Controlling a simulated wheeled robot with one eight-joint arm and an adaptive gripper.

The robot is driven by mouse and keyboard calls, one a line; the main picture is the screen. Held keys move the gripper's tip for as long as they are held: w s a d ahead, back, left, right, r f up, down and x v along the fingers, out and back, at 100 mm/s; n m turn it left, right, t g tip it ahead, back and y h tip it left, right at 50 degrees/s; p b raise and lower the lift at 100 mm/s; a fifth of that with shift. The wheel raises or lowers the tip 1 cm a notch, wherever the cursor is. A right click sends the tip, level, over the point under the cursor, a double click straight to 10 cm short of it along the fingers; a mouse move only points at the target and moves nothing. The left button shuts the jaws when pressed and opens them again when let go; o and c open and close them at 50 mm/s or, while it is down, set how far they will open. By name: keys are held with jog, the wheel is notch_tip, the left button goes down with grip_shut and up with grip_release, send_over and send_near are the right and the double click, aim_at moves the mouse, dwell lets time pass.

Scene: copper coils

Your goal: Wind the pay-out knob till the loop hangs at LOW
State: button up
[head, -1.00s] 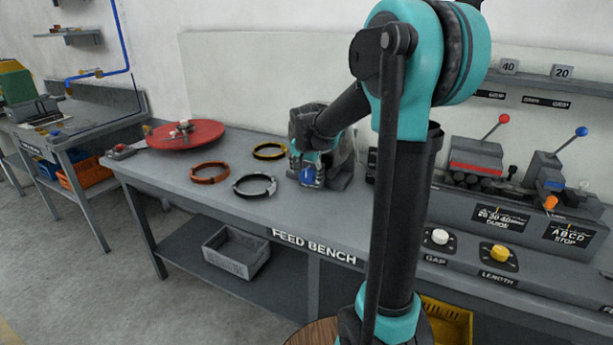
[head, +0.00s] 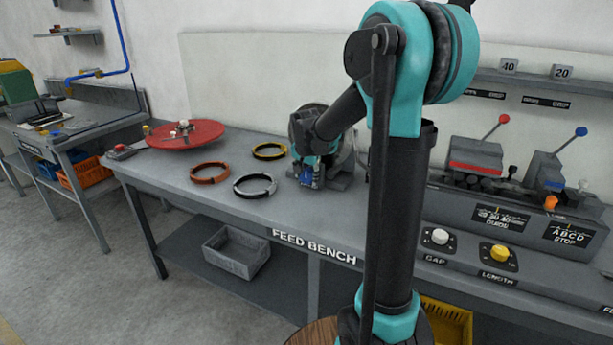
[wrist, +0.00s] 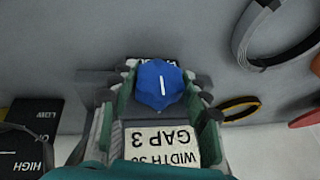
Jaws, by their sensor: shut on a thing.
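A blue knob (wrist: 158,86) with a white line on its face sits between the fingers of my gripper (wrist: 160,92) in the wrist view. The fingers are shut on it from both sides. In the head view my gripper (head: 310,179) is at the bench, in front of a grey round reel (head: 340,152) on a stand, which the arm partly hides. A dark plate (wrist: 34,130) marked HIGH and LOW shows at the left of the wrist view, partly cut off.
On the feed bench (head: 225,212), an orange ring (head: 209,172), a silver ring (head: 255,186) and a yellow ring (head: 269,151) lie left of the gripper. A red disc (head: 186,135) stands farther left. A card (wrist: 165,147) reading GAP 3 lies near the fingers.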

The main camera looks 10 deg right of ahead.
jog(key=t+y, duration=0.1)
jog(key=y, duration=0.1)
jog(key=m+t+y, duration=0.1)
jog(key=t+y, duration=0.1)
jog(key=shift+s+d+f, duration=0.15)
jog(key=shift+s+d, duration=0.05)
jog(key=shift+d, duration=0.15)
jog(key=t+y, duration=0.1)
jog(key=t, duration=0.1)
jog(key=m+t+y, duration=0.1)
jog(key=y, duration=0.1)
jog(key=shift+f+t, duration=0.2)
jog(key=shift+t, duration=0.2)
jog(key=shift+s+m+y, duration=0.1)
jog(key=shift+m+y, duration=0.2)
jog(key=shift+y, duration=0.1)
jog(key=o, duration=1.2)
jog(key=shift+c, duration=0.2)
jog(key=v, duration=1.2)
